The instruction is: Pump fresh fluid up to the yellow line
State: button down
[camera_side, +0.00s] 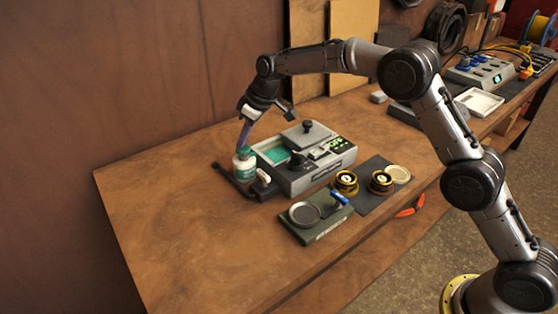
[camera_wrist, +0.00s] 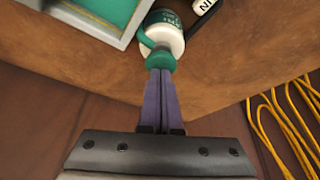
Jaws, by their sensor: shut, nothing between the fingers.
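A white bottle with a green label and green top (camera_side: 244,168) stands at the left side of a grey machine (camera_side: 318,178). The bottle also shows in the wrist view (camera_wrist: 171,38). The machine has an open basin of teal fluid (camera_side: 273,152), partly seen in the wrist view (camera_wrist: 108,10). My gripper (camera_side: 241,147) is shut and empty, pointing down at the bottle's green top. In the wrist view the closed purple fingers (camera_wrist: 160,73) meet the green top's edge; I cannot tell if they press on it.
A green-grey stand with a round dish (camera_side: 305,214) is in front of the machine. Two brass-coloured round parts (camera_side: 346,182) and a pale disc (camera_side: 398,174) lie to its right. Yellow cables (camera_wrist: 285,125) show in the wrist view. The table's left front is clear.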

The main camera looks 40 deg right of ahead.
jog(key=shift+r, duration=2.25)
jog(key=shift+d+r, duration=0.1)
jog(key=shift+r, duration=0.05)
jog(key=s+d+r+t, duration=0.1)
jog(key=s+d+r, duration=0.3)
jog(key=r, duration=0.5)
jog(key=s+d+r+t, duration=0.1)
jog(key=s+r, duration=0.5)
jog(key=r, duration=0.3)
jog(key=s+d+r+m+t, duration=0.1)
jog(key=s+d+r, duration=0.2)
jog(key=s, duration=0.7)
jog(key=s+d+f+m+h, duration=0.1)
jog(key=s+d+f, duration=0.1)
jog(key=s, duration=0.6)
jog(key=s+d+f+m, duration=0.1)
jog(key=s+f, duration=0.1)
jog(key=s, duration=0.7)
jog(key=s+d+f+m+g+h, duration=0.1)
jog(key=s+f+m, duration=0.2)
jog(key=s+f, duration=0.6)
notch_tip(320, 180, down, 3)
jog(key=shift+s+d+r, duration=0.1)
jog(key=shift+s+d, duration=0.2)
jog(key=shift+s, duration=0.05)
